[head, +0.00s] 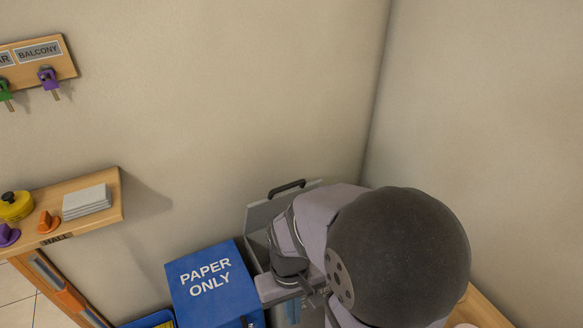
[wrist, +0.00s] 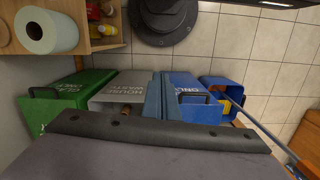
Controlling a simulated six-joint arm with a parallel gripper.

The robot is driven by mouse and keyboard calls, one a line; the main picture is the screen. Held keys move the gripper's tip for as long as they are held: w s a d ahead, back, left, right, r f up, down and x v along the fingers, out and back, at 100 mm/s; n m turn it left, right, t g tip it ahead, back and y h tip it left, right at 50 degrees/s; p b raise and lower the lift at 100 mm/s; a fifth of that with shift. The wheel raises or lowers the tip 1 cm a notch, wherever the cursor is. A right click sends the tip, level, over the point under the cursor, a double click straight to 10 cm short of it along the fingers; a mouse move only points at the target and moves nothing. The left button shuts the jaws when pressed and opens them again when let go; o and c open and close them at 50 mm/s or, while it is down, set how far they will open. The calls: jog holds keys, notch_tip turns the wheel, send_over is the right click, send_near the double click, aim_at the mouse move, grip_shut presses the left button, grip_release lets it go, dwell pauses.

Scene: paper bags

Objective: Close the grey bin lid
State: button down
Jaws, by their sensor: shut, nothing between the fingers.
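The grey lid (head: 262,216) stands raised against the wall in the head view, its black handle (head: 287,187) at the top edge. My arm covers much of the grey bin below it. In the wrist view the grey lid (wrist: 112,86) bears HOUSE WASTE lettering, and I cannot tell its tilt there. My gripper (wrist: 161,76) is shut and empty, its blue-grey fingers between the grey and blue lids in that view. I cannot tell whether they touch either. In the head view its fingertips are largely hidden by my arm.
A blue PAPER ONLY bin (head: 210,285) stands left of the grey one, lid down. A green bin (wrist: 70,92) and another blue container (wrist: 222,94) flank them in the wrist view. A shelf (head: 100,205) juts out at left. The wall (head: 220,90) is close behind.

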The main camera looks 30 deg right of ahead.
jog(key=w+d+r+m+t+p, duration=0.15)
jog(key=w+d+r+p, duration=0.45)
jog(key=w, duration=0.6)
jog(key=w+d+r+m+t+p, duration=0.1)
jog(key=w+d+r+m+p, duration=0.15)
jog(key=w+d, duration=0.75)
jog(key=w+d+r+n+t, duration=0.1)
jog(key=w+r+n, duration=0.4)
jog(key=w+r, duration=0.5)
jog(key=shift+w+r+t, duration=0.25)
jog(key=shift+w+t, duration=0.5)
jog(key=shift+w, duration=0.2)
jog(key=shift+d, duration=0.1)
